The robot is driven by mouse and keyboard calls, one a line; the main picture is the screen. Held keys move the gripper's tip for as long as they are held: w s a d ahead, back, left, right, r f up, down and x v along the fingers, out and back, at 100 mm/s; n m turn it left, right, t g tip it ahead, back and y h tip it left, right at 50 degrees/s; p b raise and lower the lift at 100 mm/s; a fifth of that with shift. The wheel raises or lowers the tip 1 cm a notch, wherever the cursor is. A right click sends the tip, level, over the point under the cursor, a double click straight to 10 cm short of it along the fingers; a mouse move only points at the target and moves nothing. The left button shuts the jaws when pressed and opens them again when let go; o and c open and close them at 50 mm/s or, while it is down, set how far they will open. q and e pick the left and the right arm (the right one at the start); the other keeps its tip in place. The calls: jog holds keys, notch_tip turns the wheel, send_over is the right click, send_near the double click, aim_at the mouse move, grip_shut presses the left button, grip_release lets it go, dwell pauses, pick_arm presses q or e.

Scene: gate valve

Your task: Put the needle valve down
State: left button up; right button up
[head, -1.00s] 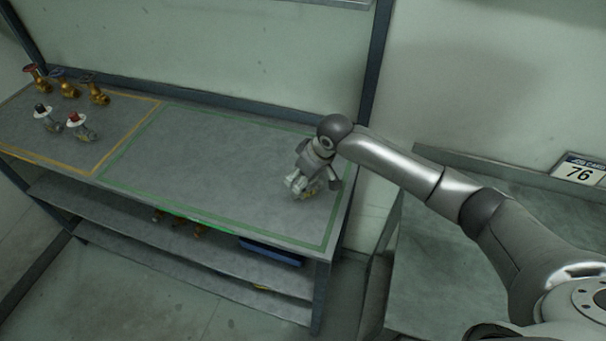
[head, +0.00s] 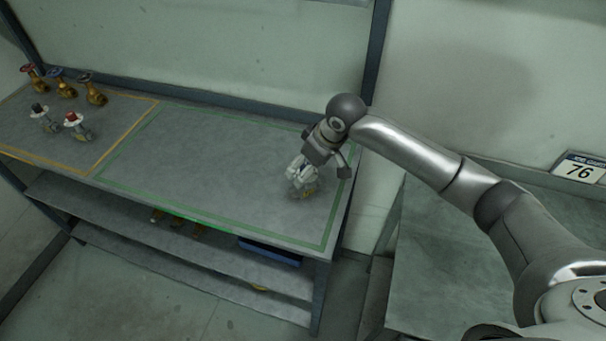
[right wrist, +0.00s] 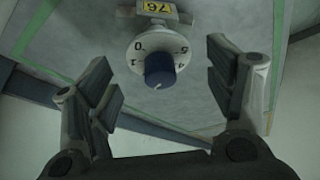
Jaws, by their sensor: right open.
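The needle valve (head: 302,178) is on the tabletop, inside the right end of the green outline, and looks pale grey in the head view. In the right wrist view it shows a dark blue knob (right wrist: 160,70), a white numbered dial and a yellow "76" tag. My right gripper (head: 328,160) is above and just right of the valve. Its two fingers are spread wide in the right wrist view (right wrist: 163,88), with visible gaps on both sides of the knob. My left gripper is out of view.
The green outline (head: 211,219) is otherwise bare. Several brass valves (head: 62,84) and two smaller valves with black and red knobs (head: 74,122) stand in the yellow-outlined area at left. A blue bin (head: 270,252) is on the shelf below. A "76" sign (head: 580,170) is at right.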

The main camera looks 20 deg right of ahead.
jog(key=v, duration=0.6)
jog(key=shift+r+b, duration=0.3)
jog(key=shift+b, duration=0.1)
jog(key=shift+s, duration=0.1)
